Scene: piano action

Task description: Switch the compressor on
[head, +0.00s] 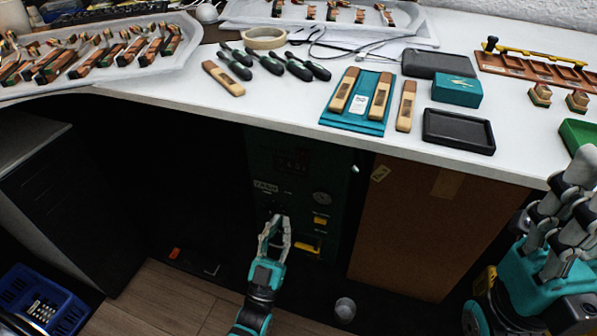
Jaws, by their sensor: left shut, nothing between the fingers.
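The compressor is a dark green unit (289,190) in the shadow under the bench. Its front has a dark display (293,162), a round gauge (321,198), small labels and yellow parts (320,220). A yellow handle (305,247) sits lower on the front. My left gripper (279,219) is in front of the lower left of this panel, shut and empty, its fingers pointing up toward the panel. Its fingers cover part of the front; I cannot tell whether they touch it. The switch's state cannot be made out. My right gripper (571,185) is at the right edge, partly cut off.
The white bench top (300,105) overhangs the compressor. A brown board (420,225) stands right of it, a dark cabinet (60,200) to the left. A blue crate (70,312) and a small grey cup (345,309) are on the floor. Tools and trays cover the bench.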

